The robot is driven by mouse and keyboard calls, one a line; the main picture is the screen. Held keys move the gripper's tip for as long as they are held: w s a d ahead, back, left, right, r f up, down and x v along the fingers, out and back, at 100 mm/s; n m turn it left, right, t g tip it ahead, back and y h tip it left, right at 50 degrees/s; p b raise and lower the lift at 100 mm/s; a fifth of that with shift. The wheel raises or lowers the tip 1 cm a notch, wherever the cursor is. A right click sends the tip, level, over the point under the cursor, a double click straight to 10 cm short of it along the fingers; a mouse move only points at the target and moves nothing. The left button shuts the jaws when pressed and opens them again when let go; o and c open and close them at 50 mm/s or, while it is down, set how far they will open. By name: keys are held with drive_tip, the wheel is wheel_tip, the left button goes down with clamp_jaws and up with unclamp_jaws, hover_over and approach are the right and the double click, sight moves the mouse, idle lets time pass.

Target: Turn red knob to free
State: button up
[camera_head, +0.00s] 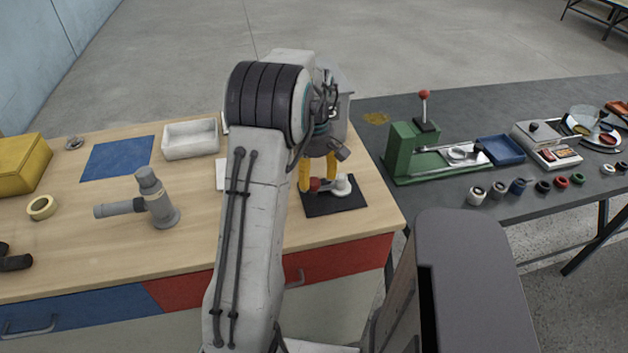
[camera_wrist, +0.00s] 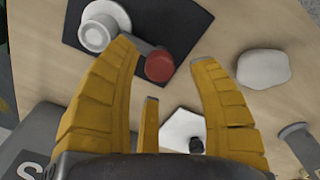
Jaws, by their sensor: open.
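The red knob (camera_head: 316,184) is at the end of a short arm on a white round fitting (camera_head: 342,186). The fitting sits on a black mat (camera_head: 345,204) on the wooden bench. In the wrist view the red knob (camera_wrist: 159,67) lies between the tips of my yellow fingers, closer to the left one, with the white fitting (camera_wrist: 100,27) at upper left. My gripper (camera_wrist: 165,58) is open and empty. In the head view my gripper (camera_head: 318,172) is over the mat by the knob, and my arm hides part of it. I cannot tell whether a finger touches the knob.
A grey pipe fitting (camera_head: 158,200), white tray (camera_head: 190,139), blue mat (camera_head: 117,158) and yellow box (camera_head: 20,165) are on the bench to the left. A green lever press (camera_head: 410,152) stands on the dark table at right. A white rounded object (camera_wrist: 263,69) lies right of my fingers.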

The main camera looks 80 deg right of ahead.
sight(321, 186)
drive_tip(key=shift+f, duration=1.15)
clamp_jaws()
